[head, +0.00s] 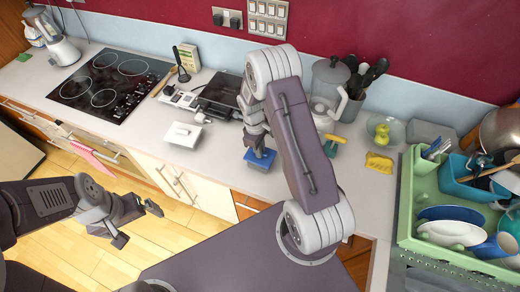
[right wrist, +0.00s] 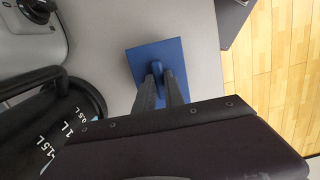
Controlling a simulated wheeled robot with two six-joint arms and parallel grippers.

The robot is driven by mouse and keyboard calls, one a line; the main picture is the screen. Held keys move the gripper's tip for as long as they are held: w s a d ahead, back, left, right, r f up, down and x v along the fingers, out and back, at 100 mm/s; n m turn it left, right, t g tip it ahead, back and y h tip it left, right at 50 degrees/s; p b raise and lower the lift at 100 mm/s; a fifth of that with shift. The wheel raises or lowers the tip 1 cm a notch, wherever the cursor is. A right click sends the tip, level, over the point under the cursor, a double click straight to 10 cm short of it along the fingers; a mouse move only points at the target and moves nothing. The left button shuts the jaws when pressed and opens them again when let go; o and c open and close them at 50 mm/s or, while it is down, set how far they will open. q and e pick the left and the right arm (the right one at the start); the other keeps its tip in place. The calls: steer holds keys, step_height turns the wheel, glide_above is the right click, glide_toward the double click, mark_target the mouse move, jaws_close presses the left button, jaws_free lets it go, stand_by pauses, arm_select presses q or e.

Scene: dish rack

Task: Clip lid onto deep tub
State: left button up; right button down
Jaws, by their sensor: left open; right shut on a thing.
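My right gripper (head: 260,150) points down at the counter's front edge and is shut on the raised grip of a square blue lid (head: 262,161). In the right wrist view the fingers (right wrist: 161,80) close on that grip, with the flat blue lid (right wrist: 142,58) spread around it. I cannot tell whether a deep tub is under the lid; the lid and arm hide that spot. A white box (head: 182,135) with a small raised handle on top stands apart, to the left. My left gripper (head: 136,223) is open and empty, low over the floor.
A hob (head: 110,83) is to the left, and a green dish rack (head: 409,200) with dishes is at the right. A yellow cloth (head: 379,162) lies near it. Bare counter (head: 222,145) lies between the white box and blue lid.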

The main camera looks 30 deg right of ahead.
steer(key=shift+f, duration=0.25)
steer(key=c, duration=0.9)
jaws_free()
steer(key=shift+o, duration=0.2)
step_height(320, 180, up, 7)
steer(key=p, duration=0.6)
steer(key=shift+r, duration=0.15)
steer(key=shift+f, duration=0.2)
